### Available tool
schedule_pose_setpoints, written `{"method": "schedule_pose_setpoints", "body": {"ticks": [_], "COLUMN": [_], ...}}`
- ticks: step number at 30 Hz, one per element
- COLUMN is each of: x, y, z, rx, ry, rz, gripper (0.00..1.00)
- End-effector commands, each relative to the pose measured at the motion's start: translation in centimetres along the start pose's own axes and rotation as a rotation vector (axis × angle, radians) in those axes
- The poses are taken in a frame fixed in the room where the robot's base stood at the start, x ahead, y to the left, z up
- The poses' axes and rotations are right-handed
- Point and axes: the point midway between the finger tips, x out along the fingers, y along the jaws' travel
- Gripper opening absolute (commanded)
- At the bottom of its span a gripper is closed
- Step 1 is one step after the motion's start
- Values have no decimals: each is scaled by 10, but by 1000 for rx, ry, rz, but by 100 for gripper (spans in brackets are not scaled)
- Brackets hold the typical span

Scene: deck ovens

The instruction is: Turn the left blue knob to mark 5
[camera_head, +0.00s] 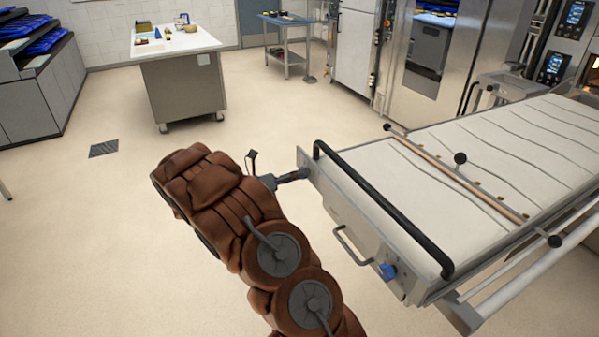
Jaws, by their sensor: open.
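One blue knob (387,271) shows on the front panel of the loader (345,222), toward the panel's right end. My gripper (281,167) is at the panel's far left end, well apart from that knob. It is open: one dark finger stands up to the left and the other reaches toward the panel's left edge. I see no separate blue knob clearly at that left end; the gripper may cover one. Whether the finger touches the panel cannot be told. The dial marks are too small to read.
A black bar handle (380,208) runs along the loader's near edge, and a metal handle (350,246) sticks out below it. A worktable (181,85) stands at the back left, and a blue cart (287,62) behind.

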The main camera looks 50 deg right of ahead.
Motion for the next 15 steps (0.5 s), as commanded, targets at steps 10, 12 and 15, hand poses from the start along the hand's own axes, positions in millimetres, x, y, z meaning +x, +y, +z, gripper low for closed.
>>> {"method": "schedule_pose_setpoints", "body": {"ticks": [10, 12, 15], "x": [10, 10, 10], "y": [0, 0, 0], "z": [0, 0, 0], "rx": [1, 1, 1], "ry": [0, 0, 0], "rz": [0, 0, 0], "gripper": [63, 63, 54]}}
